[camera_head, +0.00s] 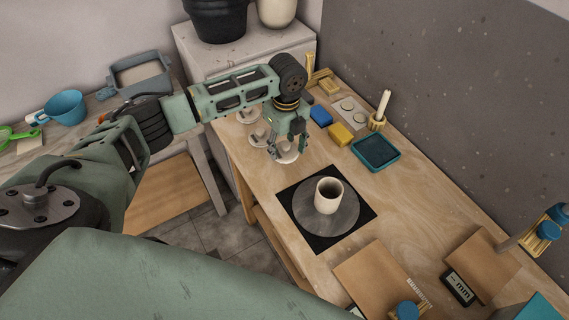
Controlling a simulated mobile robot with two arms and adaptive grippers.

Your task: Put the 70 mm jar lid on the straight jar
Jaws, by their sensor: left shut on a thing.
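The straight jar (328,195) is a cream, open-topped cylinder standing upright on a round grey disc (342,222) over a black square mat. My left gripper (285,150) is behind and to the left of the jar, above the wooden table. It is shut on a pale round lid (287,155), held apart from the jar. The fingers cover part of this lid, and I cannot read its size. Two other pale lids (249,115) (259,136) lie to the left of the gripper near the table's left edge. My right gripper is not in view.
A blue sponge (321,116), a yellow sponge (340,134) and a dark teal tray (376,152) lie behind the jar. A brush stands in a wooden holder (377,122). Brown boards (380,280) lie in front. The table right of the mat is clear.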

